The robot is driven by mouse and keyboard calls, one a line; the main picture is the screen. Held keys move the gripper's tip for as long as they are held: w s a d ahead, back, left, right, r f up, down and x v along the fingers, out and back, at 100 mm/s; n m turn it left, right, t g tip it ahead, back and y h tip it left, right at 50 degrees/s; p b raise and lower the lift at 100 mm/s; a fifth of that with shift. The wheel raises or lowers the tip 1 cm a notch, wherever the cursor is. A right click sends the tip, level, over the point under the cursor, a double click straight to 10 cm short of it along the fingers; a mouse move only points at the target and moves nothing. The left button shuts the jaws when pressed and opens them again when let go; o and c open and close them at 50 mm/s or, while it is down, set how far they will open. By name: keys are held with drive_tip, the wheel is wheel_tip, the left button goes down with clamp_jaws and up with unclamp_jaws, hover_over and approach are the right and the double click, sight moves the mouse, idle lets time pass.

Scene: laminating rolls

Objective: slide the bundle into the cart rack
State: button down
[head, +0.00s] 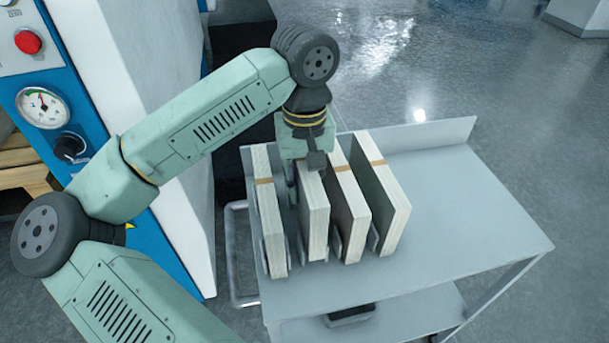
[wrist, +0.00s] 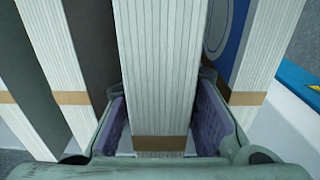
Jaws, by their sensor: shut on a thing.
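My gripper (head: 308,172) points down over the cart (head: 470,230) and is shut on a pale bundle (head: 315,222) with a paper band. In the wrist view the held bundle (wrist: 160,60) stands between the two purple-lined finger pads of the gripper (wrist: 160,118). The bundle is upright, in the row between a bundle on its left (head: 270,225) and a bundle on its right (head: 349,212). Low grey dividers of the rack (head: 373,238) show near its lower end. I cannot tell whether its bottom touches the cart top.
Another banded bundle (head: 388,205) stands at the right end of the row. The cart top is bare to the right, with a raised back edge (head: 430,138). A blue and white machine (head: 150,100) with a gauge and red button stands close at the left.

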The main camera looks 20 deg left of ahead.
sight(304, 161)
drive_tip(key=shift+f+b, duration=1.55)
drive_tip(key=shift+f, duration=0.15)
drive_tip(key=c, duration=1.2)
unclamp_jaws()
drive_tip(key=shift+c, duration=0.2)
wheel_tip(304, 161, up, 12)
drive_tip(key=shift+r, duration=0.1)
drive_tip(key=shift+s, duration=0.1)
